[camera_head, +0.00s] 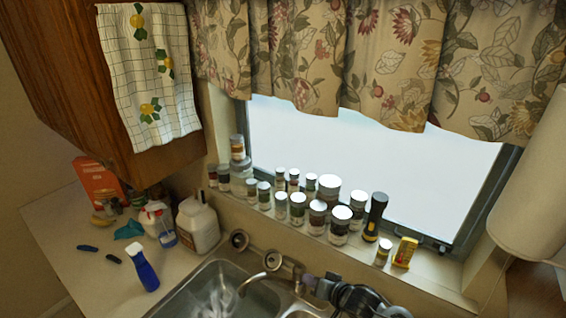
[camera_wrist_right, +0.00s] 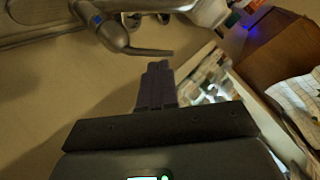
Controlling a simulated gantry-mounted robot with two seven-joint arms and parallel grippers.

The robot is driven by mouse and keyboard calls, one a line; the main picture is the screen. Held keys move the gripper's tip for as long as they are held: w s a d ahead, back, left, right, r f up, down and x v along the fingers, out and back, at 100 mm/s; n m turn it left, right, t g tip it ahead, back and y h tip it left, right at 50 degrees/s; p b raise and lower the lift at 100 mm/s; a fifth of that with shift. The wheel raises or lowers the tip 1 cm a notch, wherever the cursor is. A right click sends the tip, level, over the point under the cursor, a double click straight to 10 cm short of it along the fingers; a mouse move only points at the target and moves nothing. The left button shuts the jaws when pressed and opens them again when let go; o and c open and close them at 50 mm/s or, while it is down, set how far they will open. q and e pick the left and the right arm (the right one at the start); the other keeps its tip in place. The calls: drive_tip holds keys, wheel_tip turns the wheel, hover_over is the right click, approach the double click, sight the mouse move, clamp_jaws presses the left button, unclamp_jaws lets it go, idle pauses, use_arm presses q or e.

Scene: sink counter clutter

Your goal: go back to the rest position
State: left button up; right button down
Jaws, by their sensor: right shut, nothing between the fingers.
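My right gripper (camera_head: 312,283) is at the lower middle of the head view, over the right part of the sink and just right of the faucet (camera_head: 262,277). Its dark body and arm come in from the bottom edge. In the right wrist view my right gripper (camera_wrist_right: 158,70) has its fingers closed together with nothing between them. The faucet also shows in the wrist view (camera_wrist_right: 118,36), beyond the fingertips at the upper left. My left gripper is not in view.
Several jars (camera_head: 329,190) line the windowsill behind the sink (camera_head: 205,278). A black-yellow flashlight (camera_head: 375,216) and small yellow box (camera_head: 404,252) stand near my right arm. A white jug (camera_head: 197,226) and blue spray bottle (camera_head: 144,270) are on the left counter. A cabinet (camera_head: 75,60) hangs above.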

drive_tip(key=s+f+m+g+h, duration=0.1)
drive_tip(key=s+f, duration=0.7)
drive_tip(key=s, duration=0.2)
drive_tip(key=s+f+m+g, duration=0.1)
drive_tip(key=s+f, duration=0.6)
drive_tip(key=s, duration=0.3)
drive_tip(key=s+d+r+n+g+h, duration=0.2)
drive_tip(key=s+d+r, duration=0.3)
drive_tip(key=s, duration=0.4)
drive_tip(key=s+d+r+n+g+h, duration=0.2)
drive_tip(key=s+d+r, duration=0.4)
drive_tip(key=s, duration=0.3)
drive_tip(key=shift+d+r+n+h, duration=0.2)
drive_tip(key=shift+d+n+h, duration=0.15)
drive_tip(key=shift+n+h, duration=0.45)
drive_tip(key=shift+s, duration=0.1)
